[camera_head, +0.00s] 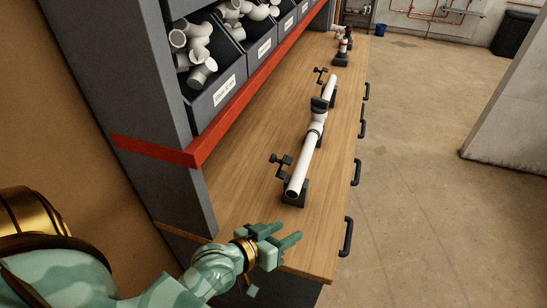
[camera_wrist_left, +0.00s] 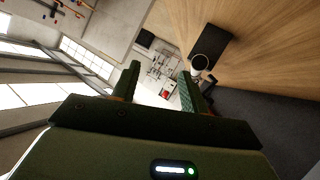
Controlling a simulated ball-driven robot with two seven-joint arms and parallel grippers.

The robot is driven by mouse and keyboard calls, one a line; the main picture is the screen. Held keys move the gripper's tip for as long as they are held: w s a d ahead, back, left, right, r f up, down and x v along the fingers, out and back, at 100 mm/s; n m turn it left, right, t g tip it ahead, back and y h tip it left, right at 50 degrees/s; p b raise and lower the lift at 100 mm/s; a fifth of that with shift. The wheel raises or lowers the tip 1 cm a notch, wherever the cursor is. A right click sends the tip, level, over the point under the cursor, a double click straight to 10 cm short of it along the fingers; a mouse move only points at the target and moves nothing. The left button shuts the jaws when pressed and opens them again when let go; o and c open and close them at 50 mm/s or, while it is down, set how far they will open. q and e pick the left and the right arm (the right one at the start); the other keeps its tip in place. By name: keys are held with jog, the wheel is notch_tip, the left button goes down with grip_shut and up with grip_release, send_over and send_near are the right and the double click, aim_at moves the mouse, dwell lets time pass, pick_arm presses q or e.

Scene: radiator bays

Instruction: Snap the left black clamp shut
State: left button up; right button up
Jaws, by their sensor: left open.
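A white pipe (camera_head: 308,150) lies along the wooden bench in black supports. A black clamp (camera_head: 282,163) stands up beside the pipe's near end, its arm raised off the pipe. A second, similar black clamp (camera_head: 321,75) stands beside the far end. I cannot tell from the pictures which one is called left. My left gripper (camera_head: 291,238) is open and empty over the bench's near end, short of the pipe and apart from the near clamp. In the left wrist view, the pipe's open end (camera_wrist_left: 200,63) shows beyond the fingers, by a black support block (camera_wrist_left: 212,42). My right gripper is out of view.
Grey bins (camera_head: 222,88) of white fittings stand on a shelf with a red edge (camera_head: 195,152) left of the bench. Black drawer handles (camera_head: 348,237) stick out along the bench's right side. The bench top (camera_head: 240,190) between shelf and pipe is clear. Open floor lies to the right.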

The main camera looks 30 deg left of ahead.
pick_arm(q)
jog(key=w+a+r+n+t+y, duration=0.2)
jog(key=w+a+n+t, duration=0.15)
jog(key=n, duration=0.45)
jog(key=n+t+y, duration=0.1)
jog(key=n+y, duration=0.5)
jog(key=n, duration=0.3)
send_near(272, 161)
jog(key=b+x, duration=0.1)
jog(key=x, duration=1)
jog(key=shift+w+a+f, duration=0.1)
jog(key=shift+w+a, duration=0.05)
grip_shut()
